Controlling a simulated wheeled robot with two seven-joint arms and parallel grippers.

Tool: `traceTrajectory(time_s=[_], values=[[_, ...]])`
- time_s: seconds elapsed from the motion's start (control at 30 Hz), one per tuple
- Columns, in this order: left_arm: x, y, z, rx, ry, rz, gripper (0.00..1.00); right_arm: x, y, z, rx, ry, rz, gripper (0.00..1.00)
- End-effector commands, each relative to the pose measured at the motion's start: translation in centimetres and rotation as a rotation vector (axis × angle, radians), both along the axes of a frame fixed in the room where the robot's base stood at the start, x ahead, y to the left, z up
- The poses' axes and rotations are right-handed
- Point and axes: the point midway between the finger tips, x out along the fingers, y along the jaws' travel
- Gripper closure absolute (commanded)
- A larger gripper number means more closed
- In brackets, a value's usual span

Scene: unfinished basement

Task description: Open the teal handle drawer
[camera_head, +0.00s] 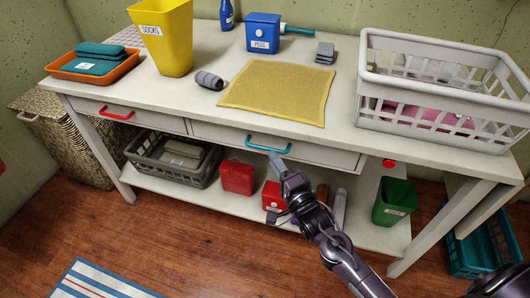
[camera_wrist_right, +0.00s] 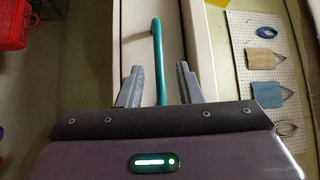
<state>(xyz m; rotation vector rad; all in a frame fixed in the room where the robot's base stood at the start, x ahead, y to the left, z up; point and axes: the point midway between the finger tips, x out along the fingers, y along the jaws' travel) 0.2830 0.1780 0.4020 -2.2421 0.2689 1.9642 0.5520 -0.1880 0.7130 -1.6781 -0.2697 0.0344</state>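The drawer with the teal handle (camera_head: 268,145) is in the white table's front, right of the drawer with a red handle. It looks shut in the head view. My right gripper (camera_head: 277,163) is just in front of and below the teal handle. In the right wrist view the teal handle (camera_wrist_right: 157,60) runs between the two spread grey fingers of my right gripper (camera_wrist_right: 160,86). A gap shows on each side of the handle, so the gripper is open around it. My left gripper is not in view.
The table top (camera_head: 200,105) holds a yellow bin (camera_head: 165,45), a yellow cloth (camera_head: 280,92), a blue box (camera_head: 263,36) and a white basket (camera_head: 440,125). The lower shelf holds a grey crate (camera_head: 150,160), red boxes and a green bin (camera_head: 394,200).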

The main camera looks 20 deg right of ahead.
Motion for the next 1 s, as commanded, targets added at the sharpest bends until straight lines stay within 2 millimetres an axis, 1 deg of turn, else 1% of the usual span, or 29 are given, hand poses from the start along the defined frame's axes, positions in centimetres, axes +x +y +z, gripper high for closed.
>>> traceTrajectory(time_s=[0.03,0.1,0.3,0.4,0.5,0.73,0.77,1.0], values=[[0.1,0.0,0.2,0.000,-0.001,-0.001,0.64,0.9,0.2,0.3,-0.001,-0.002,0.000,0.68],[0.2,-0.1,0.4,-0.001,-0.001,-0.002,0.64,2.1,0.5,0.4,-0.002,-0.002,0.001,0.68],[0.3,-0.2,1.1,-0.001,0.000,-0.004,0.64,4.8,1.0,0.7,-0.002,0.001,0.001,0.68],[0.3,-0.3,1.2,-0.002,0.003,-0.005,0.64,5.7,1.2,0.7,-0.002,0.002,0.000,0.68],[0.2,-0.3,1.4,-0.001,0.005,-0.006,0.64,6.0,1.3,0.8,-0.002,0.003,-0.001,0.68],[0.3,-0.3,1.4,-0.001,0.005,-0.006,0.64,6.1,1.3,0.8,-0.003,0.004,-0.001,0.68],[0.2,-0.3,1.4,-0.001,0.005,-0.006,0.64,6.1,1.3,0.7,-0.003,0.004,-0.001,0.69],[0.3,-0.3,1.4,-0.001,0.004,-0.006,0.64,6.1,1.3,0.7,-0.004,0.003,-0.001,1.00]])
